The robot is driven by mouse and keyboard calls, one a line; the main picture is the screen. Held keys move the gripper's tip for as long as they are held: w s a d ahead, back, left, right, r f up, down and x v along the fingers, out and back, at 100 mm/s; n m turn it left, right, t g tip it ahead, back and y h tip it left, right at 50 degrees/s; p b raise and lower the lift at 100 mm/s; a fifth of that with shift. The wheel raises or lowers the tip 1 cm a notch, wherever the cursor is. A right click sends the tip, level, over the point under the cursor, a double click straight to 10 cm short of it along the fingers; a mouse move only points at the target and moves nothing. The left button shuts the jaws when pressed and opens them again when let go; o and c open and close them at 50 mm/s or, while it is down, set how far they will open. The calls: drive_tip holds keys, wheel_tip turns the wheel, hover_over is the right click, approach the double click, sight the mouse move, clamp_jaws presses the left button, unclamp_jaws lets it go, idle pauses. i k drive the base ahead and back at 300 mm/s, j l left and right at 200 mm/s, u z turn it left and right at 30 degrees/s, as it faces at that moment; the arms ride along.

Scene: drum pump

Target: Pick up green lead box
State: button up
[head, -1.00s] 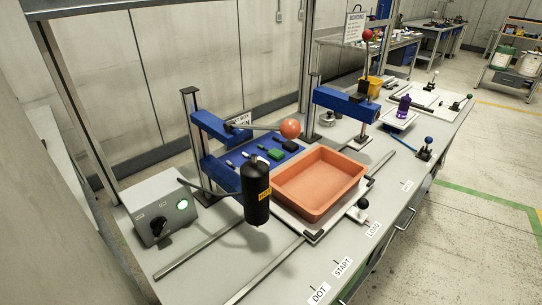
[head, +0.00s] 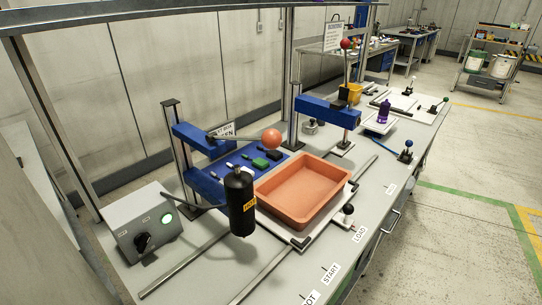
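The green lead box (head: 260,162) is a small block lying on a blue mat (head: 231,177) in the head view. The mat is behind the orange tray and partly hidden by the blue press arms. A dark block (head: 275,154) lies to the right of the green one, and small dark pieces with light ends lie to its left. My gripper does not show in the head view.
An orange tray (head: 302,226) stands in front of the mat. A black cylinder (head: 240,204) and an orange ball (head: 271,139) on a lever stand near the mat. A grey control box (head: 142,226) is at left. Open floor (head: 465,250) lies to the right.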

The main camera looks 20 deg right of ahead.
sight(262, 164)
drive_tip(key=i+l+u, duration=0.15)
drive_tip(key=i+l, duration=0.15)
drive_tip(key=i+l+u, duration=0.35)
drive_tip(key=i+l, duration=0.2)
drive_tip(key=l, duration=0.3)
